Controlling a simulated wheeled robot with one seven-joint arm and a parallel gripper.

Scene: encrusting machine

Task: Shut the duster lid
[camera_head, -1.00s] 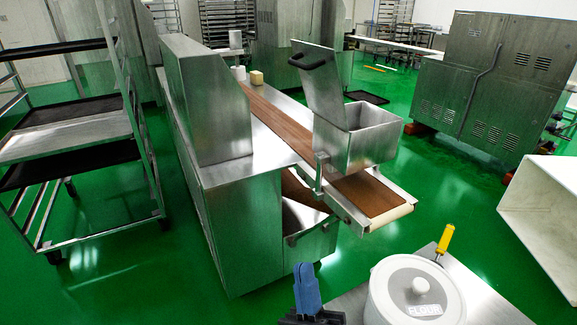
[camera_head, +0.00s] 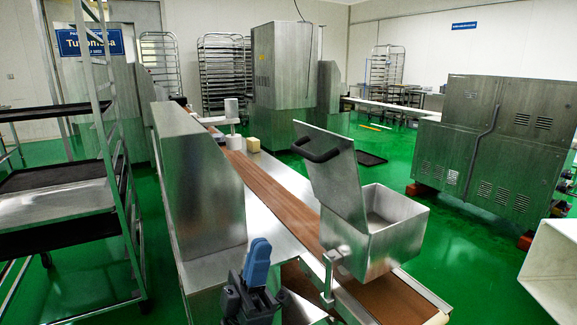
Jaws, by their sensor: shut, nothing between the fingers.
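The duster is a square metal box (camera_head: 392,240) on a bracket above the brown conveyor belt, right of centre. Its lid (camera_head: 333,183) stands open, tilted up and back to the left, with a black handle (camera_head: 315,149) near its upper edge. The inside of the box shows from above. My gripper (camera_head: 259,250), dark with blue fingers, is at the bottom, left of the duster and lower in the picture. It is shut and empty, apart from the lid and handle.
The brown belt (camera_head: 262,185) runs back from the duster along the metal machine. A tall metal housing (camera_head: 200,185) stands left of it. A tray rack (camera_head: 60,200) is at far left. A steel cabinet (camera_head: 485,150) and a white bin (camera_head: 552,270) are at right. Green floor is open between.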

